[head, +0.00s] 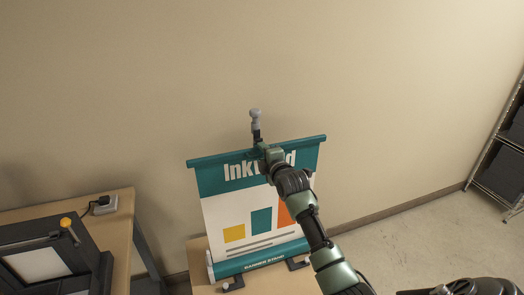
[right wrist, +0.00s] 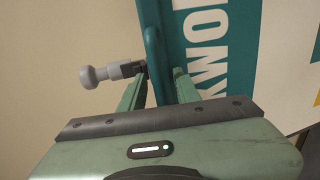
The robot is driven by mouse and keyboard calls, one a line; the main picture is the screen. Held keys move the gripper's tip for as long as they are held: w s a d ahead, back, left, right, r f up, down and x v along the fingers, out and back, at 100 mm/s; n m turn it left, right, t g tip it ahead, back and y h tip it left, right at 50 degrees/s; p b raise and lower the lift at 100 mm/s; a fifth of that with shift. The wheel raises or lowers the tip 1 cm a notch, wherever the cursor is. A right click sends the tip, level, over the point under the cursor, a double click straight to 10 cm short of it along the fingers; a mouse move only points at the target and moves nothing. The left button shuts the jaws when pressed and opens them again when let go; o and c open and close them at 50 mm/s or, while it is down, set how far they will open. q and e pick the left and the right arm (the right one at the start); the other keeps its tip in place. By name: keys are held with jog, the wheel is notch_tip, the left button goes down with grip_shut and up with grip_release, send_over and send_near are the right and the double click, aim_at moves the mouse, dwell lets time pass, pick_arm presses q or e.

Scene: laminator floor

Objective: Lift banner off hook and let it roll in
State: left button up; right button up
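The banner (head: 228,206) stands pulled out, with a teal header, white body and coloured bars. Its teal top rail (head: 310,141) is level with my right gripper (head: 262,148). In the right wrist view the fingers (right wrist: 158,85) lie on both sides of the rail (right wrist: 153,45); whether they press on it is unclear. A grey knobbed post end with a dark hook part (head: 256,119) rises just above the rail's middle; it also shows in the right wrist view (right wrist: 95,76). Whether the rail rests on the hook is hidden. My left gripper is out of view.
The banner's teal base (head: 262,262) with dark feet stands on a wooden surface (head: 198,247). A dark machine (head: 45,255) and a socket block (head: 103,204) are on a table at left. A wire shelf (head: 500,150) is at far right. The floor at right is clear.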

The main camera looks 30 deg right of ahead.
jog(key=shift+w+d+f, duration=0.1)
jog(key=shift+w+f, duration=0.05)
jog(key=shift+w, duration=0.4)
grip_shut()
dwell(1.1)
